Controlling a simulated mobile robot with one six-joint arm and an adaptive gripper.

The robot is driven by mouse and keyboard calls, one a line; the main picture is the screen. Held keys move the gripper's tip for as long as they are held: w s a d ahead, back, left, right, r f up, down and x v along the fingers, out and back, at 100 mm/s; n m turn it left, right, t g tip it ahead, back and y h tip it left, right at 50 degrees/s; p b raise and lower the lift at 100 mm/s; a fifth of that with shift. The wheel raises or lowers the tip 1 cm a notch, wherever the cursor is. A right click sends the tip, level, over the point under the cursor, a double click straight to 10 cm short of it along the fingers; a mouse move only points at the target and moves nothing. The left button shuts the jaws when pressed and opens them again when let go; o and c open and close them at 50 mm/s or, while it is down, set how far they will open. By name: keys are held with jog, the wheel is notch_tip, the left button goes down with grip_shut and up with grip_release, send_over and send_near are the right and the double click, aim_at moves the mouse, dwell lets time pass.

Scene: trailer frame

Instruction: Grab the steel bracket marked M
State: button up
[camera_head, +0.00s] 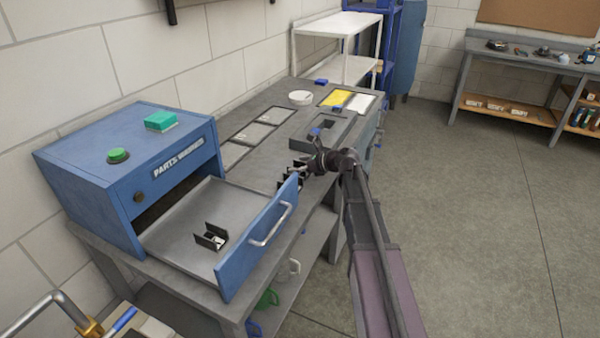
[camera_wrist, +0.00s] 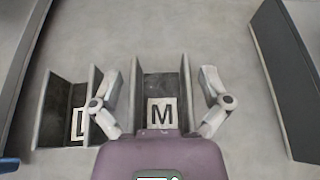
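The steel bracket marked M (camera_wrist: 162,112) is a dark U-shaped channel with a white label, in the middle of the wrist view. My gripper (camera_wrist: 160,78) is open, with one finger on each side of this bracket and a gap to both walls. A second bracket (camera_wrist: 66,108) stands close on the left; the left finger partly covers its letter, so I cannot read it surely. In the head view my gripper (camera_head: 306,168) is low over the bench by dark brackets (camera_head: 289,180), partly hidden behind the drawer front.
The grey bench (camera_head: 270,150) holds flat panels, a grey block fixture (camera_head: 325,130) and a white round dish (camera_head: 301,98). Dark walls flank the wrist view.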

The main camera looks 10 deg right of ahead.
jog(key=c, duration=1)
jog(key=shift+o, duration=0.2)
jog(key=shift+r, duration=0.15)
notch_tip(320, 180, up, 10)
jog(key=p, duration=1)
